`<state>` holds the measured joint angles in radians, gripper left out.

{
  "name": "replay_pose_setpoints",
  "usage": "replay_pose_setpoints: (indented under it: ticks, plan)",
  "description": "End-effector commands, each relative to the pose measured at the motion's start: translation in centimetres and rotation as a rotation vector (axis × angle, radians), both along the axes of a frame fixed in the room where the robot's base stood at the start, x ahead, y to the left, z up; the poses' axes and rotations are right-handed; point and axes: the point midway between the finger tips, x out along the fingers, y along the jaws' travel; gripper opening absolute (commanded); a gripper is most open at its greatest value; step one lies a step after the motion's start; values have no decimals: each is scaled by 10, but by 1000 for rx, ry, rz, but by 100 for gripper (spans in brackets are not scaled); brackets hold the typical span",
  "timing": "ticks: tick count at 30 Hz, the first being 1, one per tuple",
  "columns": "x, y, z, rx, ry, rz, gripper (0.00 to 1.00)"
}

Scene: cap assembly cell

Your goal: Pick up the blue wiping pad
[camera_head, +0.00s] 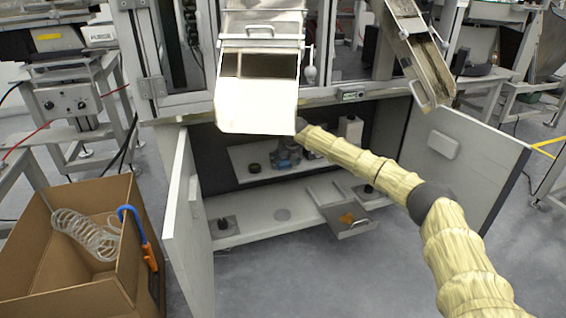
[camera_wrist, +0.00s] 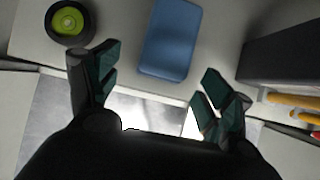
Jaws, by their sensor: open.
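The blue wiping pad (camera_wrist: 171,38) lies flat on a light shelf in the wrist view, ahead of my gripper and roughly between the lines of its fingers. My gripper (camera_wrist: 160,64) is open, with dark green finger pads spread wide and nothing between them. The pad looks untouched, with the fingers to its lower left and lower right. In the head view my gripper (camera_head: 287,155) reaches into the open cabinet, over its upper shelf (camera_head: 318,158). I cannot make out the pad there.
A black round container with a green inside (camera_wrist: 68,22) stands left of the pad. A dark box (camera_wrist: 285,55) and yellow-orange handles (camera_wrist: 295,100) are to the right. Open cabinet doors (camera_head: 186,200) (camera_head: 455,160) flank the arm. A metal chute (camera_head: 258,105) hangs above. A pulled-out tray (camera_head: 330,205) is below.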

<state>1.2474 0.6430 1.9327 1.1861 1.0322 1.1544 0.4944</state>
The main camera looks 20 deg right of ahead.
Motion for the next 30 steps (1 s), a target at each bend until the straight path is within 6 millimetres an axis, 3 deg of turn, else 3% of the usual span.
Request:
replay_pose_setpoints:
  ticks: [16, 18, 30]
  plan:
    - [48, -2, -2, 2, 1, -6, 80]
    - [50, -3, -10, 1, 2, -5, 80]
    - [52, -3, -10, 0, 1, -6, 79]
